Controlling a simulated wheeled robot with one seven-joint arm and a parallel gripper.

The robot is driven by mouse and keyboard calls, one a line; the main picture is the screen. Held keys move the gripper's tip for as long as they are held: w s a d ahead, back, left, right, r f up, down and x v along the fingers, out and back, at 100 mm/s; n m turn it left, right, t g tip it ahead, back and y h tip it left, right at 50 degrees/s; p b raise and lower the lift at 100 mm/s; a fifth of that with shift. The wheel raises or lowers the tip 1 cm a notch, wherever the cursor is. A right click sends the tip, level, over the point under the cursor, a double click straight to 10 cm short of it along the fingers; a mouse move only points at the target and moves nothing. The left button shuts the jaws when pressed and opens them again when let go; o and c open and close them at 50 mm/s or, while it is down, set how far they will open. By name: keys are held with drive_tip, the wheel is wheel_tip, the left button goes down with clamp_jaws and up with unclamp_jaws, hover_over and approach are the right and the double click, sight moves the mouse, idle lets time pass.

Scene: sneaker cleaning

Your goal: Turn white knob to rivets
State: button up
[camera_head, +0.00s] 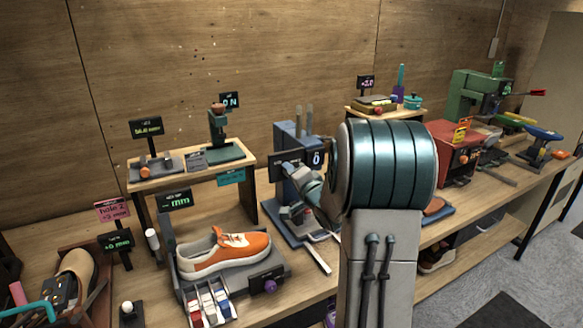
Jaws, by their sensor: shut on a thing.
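A white ball-shaped knob (128,307) stands on a small dark base at the bottom left, apart from my arm. My gripper (296,210) is in front of the blue machine (288,140) at the middle of the bench, partly covered by my own arm. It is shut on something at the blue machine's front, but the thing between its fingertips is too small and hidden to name. A dark display reading 0 (316,158) sits at that machine, just above my gripper. No rivets can be made out.
An orange and white sneaker (228,251) rests on a grey stand left of my gripper, with a purple knob (270,286) at its front. A small wooden shelf (246,161) stands behind. A red machine (455,152) and a green press (468,95) stand right.

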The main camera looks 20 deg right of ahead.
drive_tip(key=shift+m+y+p, duration=0.3)
drive_tip(key=shift+m+p, duration=0.95)
drive_tip(key=shift+m, duration=0.55)
drive_tip(key=o, duration=1)
drive_tip(key=s, duration=0.4)
drive_tip(key=s+b, duration=0.1)
drive_tip(key=s, duration=0.4)
drive_tip(key=s+b, duration=0.1)
drive_tip(key=s, duration=0.4)
drive_tip(key=shift+d+r, duration=0.3)
drive_tip(key=shift+r, duration=0.05)
drive_tip(key=shift+w, duration=0.1)
